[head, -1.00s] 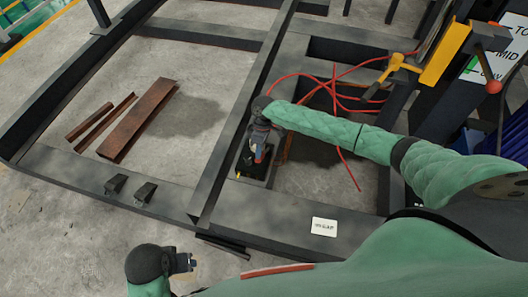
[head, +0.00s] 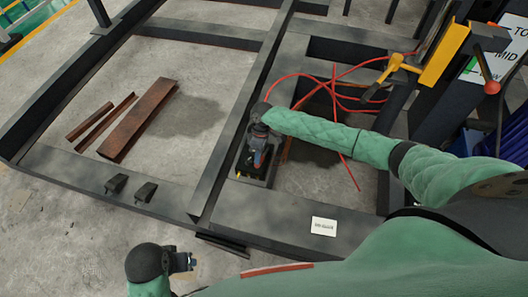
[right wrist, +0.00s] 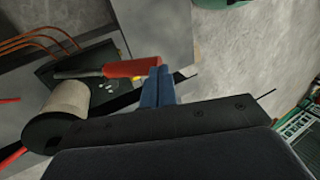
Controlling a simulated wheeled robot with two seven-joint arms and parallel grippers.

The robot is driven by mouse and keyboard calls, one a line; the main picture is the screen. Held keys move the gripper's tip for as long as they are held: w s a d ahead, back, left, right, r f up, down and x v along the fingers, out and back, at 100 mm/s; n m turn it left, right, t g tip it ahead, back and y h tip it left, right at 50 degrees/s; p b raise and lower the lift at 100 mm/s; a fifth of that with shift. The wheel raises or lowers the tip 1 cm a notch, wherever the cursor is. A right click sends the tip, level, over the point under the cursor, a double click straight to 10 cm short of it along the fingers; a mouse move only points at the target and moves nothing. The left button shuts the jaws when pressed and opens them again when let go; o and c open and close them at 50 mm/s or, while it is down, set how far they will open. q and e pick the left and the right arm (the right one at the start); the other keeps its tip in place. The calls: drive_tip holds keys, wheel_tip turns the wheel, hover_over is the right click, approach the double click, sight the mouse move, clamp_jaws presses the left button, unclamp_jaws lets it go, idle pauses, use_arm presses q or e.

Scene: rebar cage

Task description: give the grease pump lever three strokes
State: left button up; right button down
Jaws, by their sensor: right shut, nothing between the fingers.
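The grease pump shows in the right wrist view as a pale cylinder (right wrist: 68,98) with a dark end, beside a dark plate. Its lever has a red grip (right wrist: 130,68) on a dark rod. My right gripper (right wrist: 158,85) has its blue fingers closed together at the grip's end, overlapping it in view; whether they touch I cannot tell. In the head view my right gripper (head: 259,158) is over the pump's dark base (head: 262,181) and hides most of the pump and lever. My left gripper (head: 190,262) is at the bottom, away from the pump, its jaw gap unclear.
A dark steel frame (head: 230,150) surrounds the pump. Rusty steel pieces (head: 140,120) lie on the floor at left. Red hoses (head: 335,92) run behind my right arm. A yellow lever fixture (head: 445,52) stands at right. A small white label (head: 323,226) lies on the front beam.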

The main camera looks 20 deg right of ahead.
sight(257, 167)
drive_tip(key=shift+s+a+f, duration=0.15)
drive_tip(key=shift+s+f, duration=0.05)
drive_tip(key=shift+f, duration=0.05)
drive_tip(key=shift+s+f, duration=0.1)
drive_tip(key=shift+f, duration=0.05)
drive_tip(key=shift+s+a+f, duration=0.2)
drive_tip(key=shift+s+f, duration=0.05)
drive_tip(key=shift+f, duration=0.3)
drive_tip(key=shift+s+a+f, duration=0.2)
drive_tip(key=shift+s+f, duration=0.1)
drive_tip(key=shift+f, duration=0.15)
idle(0.5)
drive_tip(key=shift+s+a+f+p, duration=0.25)
drive_tip(key=shift+s+f+p, duration=0.05)
drive_tip(key=shift+f, duration=0.3)
